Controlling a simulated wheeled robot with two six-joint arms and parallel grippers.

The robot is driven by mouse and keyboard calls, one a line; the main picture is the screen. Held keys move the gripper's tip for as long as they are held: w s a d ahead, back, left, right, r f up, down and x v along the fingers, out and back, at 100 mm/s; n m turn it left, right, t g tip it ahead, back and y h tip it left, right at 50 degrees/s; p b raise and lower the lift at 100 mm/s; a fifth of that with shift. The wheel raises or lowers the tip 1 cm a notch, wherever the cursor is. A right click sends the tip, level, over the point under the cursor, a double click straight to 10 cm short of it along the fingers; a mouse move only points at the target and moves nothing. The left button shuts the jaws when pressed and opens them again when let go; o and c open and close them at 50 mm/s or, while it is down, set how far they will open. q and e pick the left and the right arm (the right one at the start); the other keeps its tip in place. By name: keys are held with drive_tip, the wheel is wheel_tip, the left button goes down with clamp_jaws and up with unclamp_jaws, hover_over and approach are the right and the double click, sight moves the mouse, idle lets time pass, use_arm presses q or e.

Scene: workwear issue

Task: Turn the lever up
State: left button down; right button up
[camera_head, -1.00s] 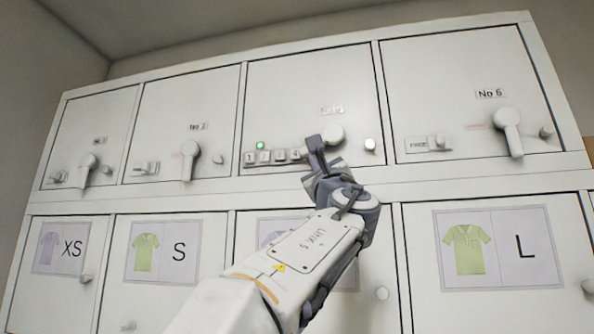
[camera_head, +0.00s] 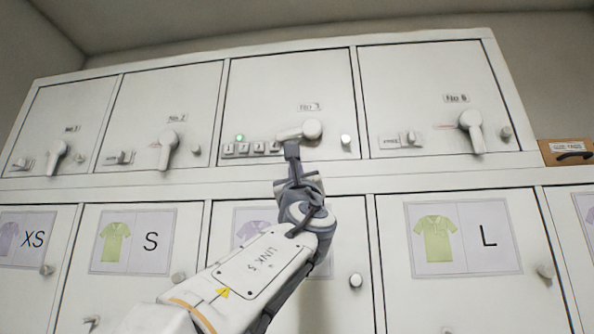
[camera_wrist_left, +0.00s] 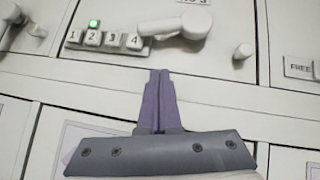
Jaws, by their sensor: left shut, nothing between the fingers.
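The white lever (camera_head: 292,133) on the No 3 door lies almost level, its arm pointing left from its round hub (camera_head: 312,129). It also shows in the left wrist view (camera_wrist_left: 165,27), its free end beside the button marked 4. My left gripper (camera_head: 291,150) is shut and empty, just under the lever's free end. In the left wrist view its fingertips (camera_wrist_left: 160,75) point up at the lever with a small gap in the picture; I cannot tell whether they touch it. My right gripper is not in view.
A row of numbered buttons (camera_head: 244,149) with a lit green lamp (camera_head: 239,138) is left of the lever. A knob (camera_head: 346,140) is to its right. Other doors carry hanging levers, such as the No 6 lever (camera_head: 471,131). Labelled lower doors (camera_head: 462,240) lie below.

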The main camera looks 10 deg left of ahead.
use_arm(q)
drive_tip(key=b+v, duration=0.5)
drive_tip(key=v, duration=0.3)
drive_tip(key=shift+s, duration=0.4)
drive_tip(key=shift+d+f, duration=0.1)
